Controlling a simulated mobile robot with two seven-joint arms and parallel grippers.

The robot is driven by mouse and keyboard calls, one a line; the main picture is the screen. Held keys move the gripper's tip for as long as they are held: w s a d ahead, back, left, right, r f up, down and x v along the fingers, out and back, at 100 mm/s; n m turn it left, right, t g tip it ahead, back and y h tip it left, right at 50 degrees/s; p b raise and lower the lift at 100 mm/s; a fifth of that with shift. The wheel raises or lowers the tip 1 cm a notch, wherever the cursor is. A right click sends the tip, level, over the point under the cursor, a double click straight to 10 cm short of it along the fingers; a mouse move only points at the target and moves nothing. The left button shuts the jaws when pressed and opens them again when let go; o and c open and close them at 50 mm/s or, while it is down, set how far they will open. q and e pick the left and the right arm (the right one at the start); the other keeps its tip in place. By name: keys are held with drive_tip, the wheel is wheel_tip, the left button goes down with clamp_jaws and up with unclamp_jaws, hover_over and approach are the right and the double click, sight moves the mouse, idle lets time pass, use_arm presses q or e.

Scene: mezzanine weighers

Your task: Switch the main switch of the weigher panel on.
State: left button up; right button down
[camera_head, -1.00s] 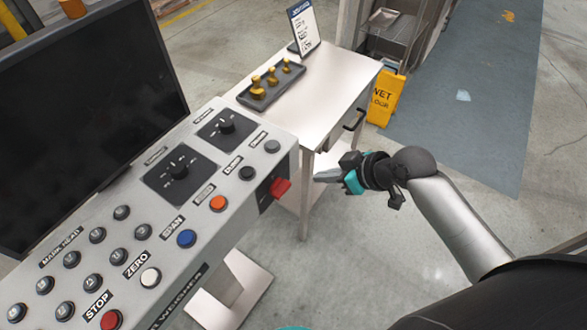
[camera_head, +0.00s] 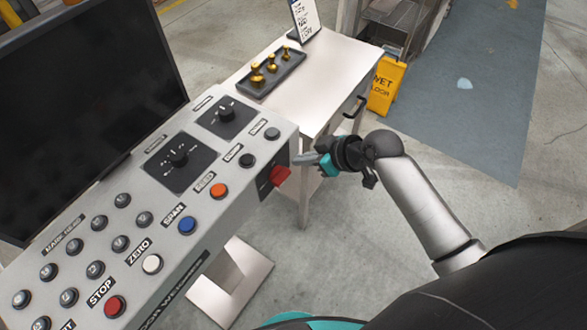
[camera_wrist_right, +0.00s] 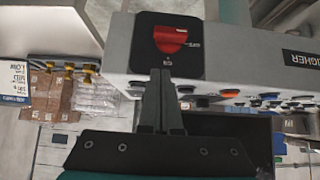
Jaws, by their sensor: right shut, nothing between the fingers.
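The weigher panel (camera_head: 207,217) is a grey sloped console with several buttons and two black dials. Its main switch, a red rotary handle (camera_head: 281,175) on a black plate, sits on the panel's right end face. In the right wrist view the red handle (camera_wrist_right: 170,39) is ahead of the fingertips, on its black plate (camera_wrist_right: 143,58). My right gripper (camera_head: 302,159) is shut and empty, with its fingertips close to the end face beside the handle. In the wrist view the shut fingers (camera_wrist_right: 160,75) point at the plate's lower part; contact cannot be told. My left gripper is not in view.
A dark screen (camera_head: 85,105) stands behind the panel. A metal table (camera_head: 335,62) to the right holds a tray (camera_head: 272,80) of brass weights and a sign. Floor to the right is clear.

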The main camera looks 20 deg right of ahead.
approach(283, 171)
drive_tip(key=x, duration=0.5)
drive_tip(key=shift+w+a+r+b, duration=0.1)
drive_tip(key=shift+w+r+b, duration=0.15)
drive_tip(key=shift+r+b, duration=0.1)
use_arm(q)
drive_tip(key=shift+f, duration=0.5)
use_arm(e)
drive_tip(key=shift+f, duration=0.6)
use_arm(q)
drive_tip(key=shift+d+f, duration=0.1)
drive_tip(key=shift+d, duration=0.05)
